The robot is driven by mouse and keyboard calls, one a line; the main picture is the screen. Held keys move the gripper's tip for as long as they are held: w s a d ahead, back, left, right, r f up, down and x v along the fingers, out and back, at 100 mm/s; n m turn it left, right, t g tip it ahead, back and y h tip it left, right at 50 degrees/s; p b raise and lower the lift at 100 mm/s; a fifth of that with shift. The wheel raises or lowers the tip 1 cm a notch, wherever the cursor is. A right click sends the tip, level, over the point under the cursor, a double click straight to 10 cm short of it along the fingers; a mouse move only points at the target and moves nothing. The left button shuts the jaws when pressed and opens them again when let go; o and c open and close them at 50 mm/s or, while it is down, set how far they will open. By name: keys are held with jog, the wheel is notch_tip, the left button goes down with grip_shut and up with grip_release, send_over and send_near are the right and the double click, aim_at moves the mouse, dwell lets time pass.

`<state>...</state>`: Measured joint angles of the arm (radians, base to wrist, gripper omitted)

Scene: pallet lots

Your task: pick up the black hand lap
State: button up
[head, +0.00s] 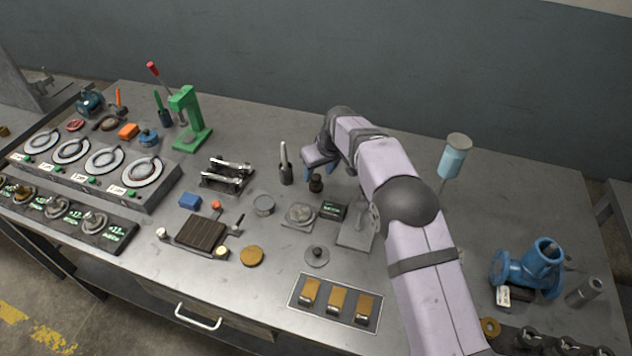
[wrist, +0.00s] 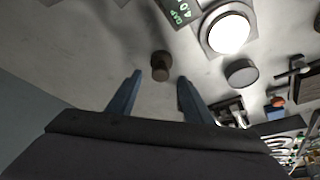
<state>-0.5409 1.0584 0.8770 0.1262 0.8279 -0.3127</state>
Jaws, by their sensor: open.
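No contact with the knob is visible.
A black box with green lettering (head: 333,210), a round plate on a square base (head: 299,215) and a grey tin (head: 263,205) sit in front. Bare bench lies behind.

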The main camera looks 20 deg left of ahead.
aim_at(316, 176)
jog(key=shift+p+x, duration=1)
jog(key=shift+x, duration=1.15)
jog(key=shift+c, duration=0.3)
jog(key=shift+a+r, duration=0.1)
jog(key=c, duration=1)
